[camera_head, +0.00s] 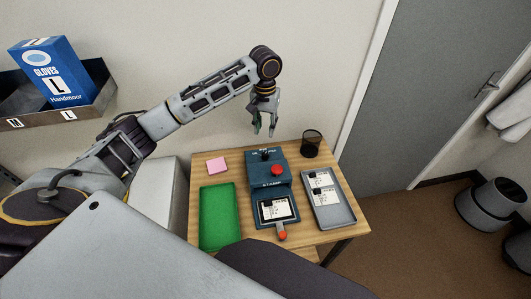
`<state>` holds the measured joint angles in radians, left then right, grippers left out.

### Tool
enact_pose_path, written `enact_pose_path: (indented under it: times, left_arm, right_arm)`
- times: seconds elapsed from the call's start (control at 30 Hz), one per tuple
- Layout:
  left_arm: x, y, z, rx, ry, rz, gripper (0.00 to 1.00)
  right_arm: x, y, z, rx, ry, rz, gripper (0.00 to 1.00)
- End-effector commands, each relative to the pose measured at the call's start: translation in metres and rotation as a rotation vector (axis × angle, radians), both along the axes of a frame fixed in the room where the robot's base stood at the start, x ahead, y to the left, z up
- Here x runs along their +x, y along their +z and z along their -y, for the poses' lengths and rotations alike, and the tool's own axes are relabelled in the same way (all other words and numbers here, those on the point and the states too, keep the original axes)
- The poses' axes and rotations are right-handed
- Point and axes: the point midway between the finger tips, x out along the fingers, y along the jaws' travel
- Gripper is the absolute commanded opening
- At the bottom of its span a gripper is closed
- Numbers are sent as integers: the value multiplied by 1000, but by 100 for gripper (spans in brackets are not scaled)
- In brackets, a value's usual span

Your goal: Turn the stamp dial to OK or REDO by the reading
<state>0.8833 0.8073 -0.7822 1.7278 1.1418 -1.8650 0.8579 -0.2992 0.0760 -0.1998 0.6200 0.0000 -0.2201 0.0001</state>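The blue stamp machine (254,171) stands in the middle of the small wooden table. Its dark dial (265,155) is on the upper panel; its pointing direction and labels are too small to read. My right gripper is out of view.
A green tray (219,217) lies left of the machine. A grey tray (345,214) with white cards is on the right. A red-tipped lever (282,235) sticks out in front. A pink note (217,165) and a black cup (311,143) stand at the back.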

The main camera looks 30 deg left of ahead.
Motion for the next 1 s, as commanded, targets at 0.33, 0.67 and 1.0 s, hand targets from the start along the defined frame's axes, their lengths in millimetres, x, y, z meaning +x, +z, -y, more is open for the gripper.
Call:
enact_pose_path:
  times: [0.33,0.67,1.0]
  left_arm:
    - [0,0,0,1,224,0,34]
    - [0,0,0,1,242,0,34]
    - [0,-9,0,2,241,-2,34]
  right_arm:
    - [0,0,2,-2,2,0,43]
    - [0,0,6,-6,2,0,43]
    - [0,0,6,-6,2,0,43]
